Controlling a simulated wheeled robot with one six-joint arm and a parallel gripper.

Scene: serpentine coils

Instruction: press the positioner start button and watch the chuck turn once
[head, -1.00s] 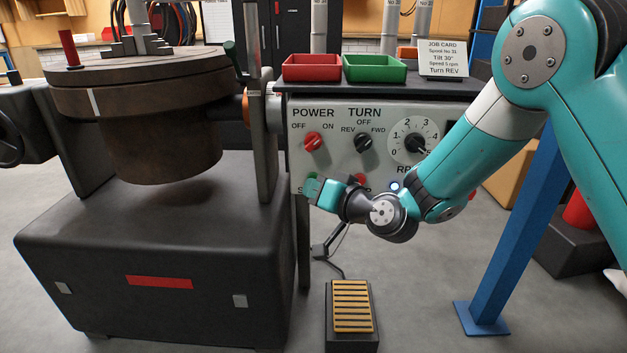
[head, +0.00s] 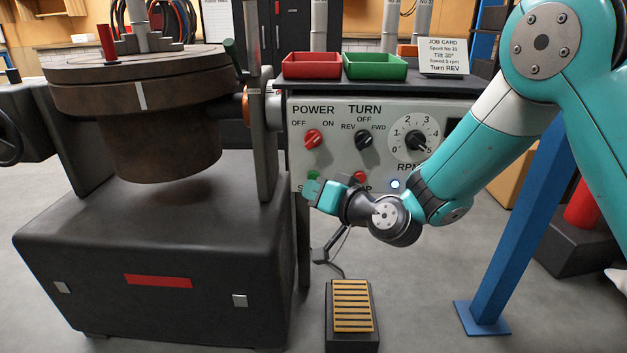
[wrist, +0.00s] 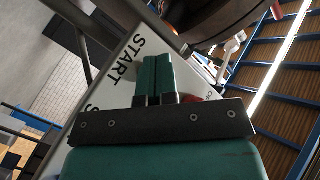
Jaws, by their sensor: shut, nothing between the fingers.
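The positioner's round brown chuck (head: 125,95) sits on the dark machine at left, with a white mark (head: 141,95) on its rim and a red post (head: 107,43) on top. The green start button (head: 313,176) shows partly at the panel's lower left, just above my fingers. My gripper (head: 313,190) is shut and empty, its fingertips close to the button. I cannot tell whether they touch it. In the wrist view my closed fingers (wrist: 158,75) lie beside the START label (wrist: 126,62) and hide the button.
The grey control panel (head: 340,115) has a red POWER knob (head: 313,139), a black TURN knob (head: 364,140), an RPM dial (head: 415,140), a red stop button (head: 360,177) and a lit lamp (head: 394,184). A job card (head: 444,57) reads Turn REV. A foot pedal (head: 352,310) stands below.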

